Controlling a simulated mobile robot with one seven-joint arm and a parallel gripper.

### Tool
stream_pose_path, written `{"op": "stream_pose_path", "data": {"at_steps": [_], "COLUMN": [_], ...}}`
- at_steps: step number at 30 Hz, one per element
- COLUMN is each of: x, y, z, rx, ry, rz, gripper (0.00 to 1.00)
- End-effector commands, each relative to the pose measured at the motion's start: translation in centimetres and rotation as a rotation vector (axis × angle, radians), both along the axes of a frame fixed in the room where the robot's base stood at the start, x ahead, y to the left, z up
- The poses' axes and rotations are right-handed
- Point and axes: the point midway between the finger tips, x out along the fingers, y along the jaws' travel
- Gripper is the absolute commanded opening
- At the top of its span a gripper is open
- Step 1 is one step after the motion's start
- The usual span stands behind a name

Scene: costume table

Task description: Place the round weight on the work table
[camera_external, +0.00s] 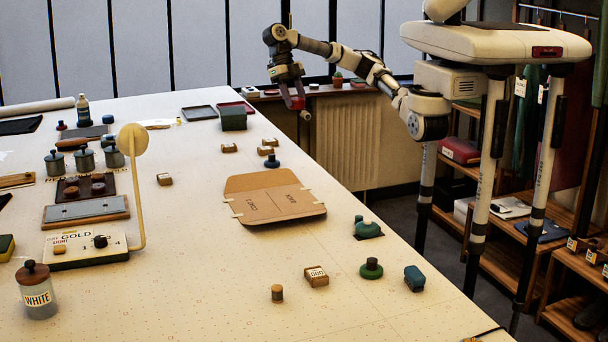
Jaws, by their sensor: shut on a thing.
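My gripper (297,104) is up at the back, past the right edge of the work table (200,270) and in front of the radiator. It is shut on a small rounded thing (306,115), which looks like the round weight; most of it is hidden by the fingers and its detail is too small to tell. It hangs clear of the table top. Other round knobbed green pieces stand on the table: one at the front right (371,269), one further back (272,161).
A flat cardboard piece (265,205) lies mid-table. Small labelled blocks (316,277), a short wooden cylinder (277,294) and a blue-green block (414,278) stand near the front right. The front middle is largely bare.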

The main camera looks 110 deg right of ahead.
Motion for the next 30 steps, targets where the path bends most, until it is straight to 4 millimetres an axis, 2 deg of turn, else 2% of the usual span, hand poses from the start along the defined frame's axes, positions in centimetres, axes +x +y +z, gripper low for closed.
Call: {"op": "stream_pose_path", "data": {"at_steps": [1,3,15,30], "x": [0.0,0.0,0.0,0.1], "y": [0.1,0.1,0.0,0.0], "z": [-1.5,-3.2,-12.3,-17.9], "rx": [0.007,0.008,-0.001,0.0], "ry": [0.0,-0.002,0.001,-0.002], "rz": [0.003,0.003,-0.005,-0.004], "gripper": [0.15,0.15,0.15,0.15]}}
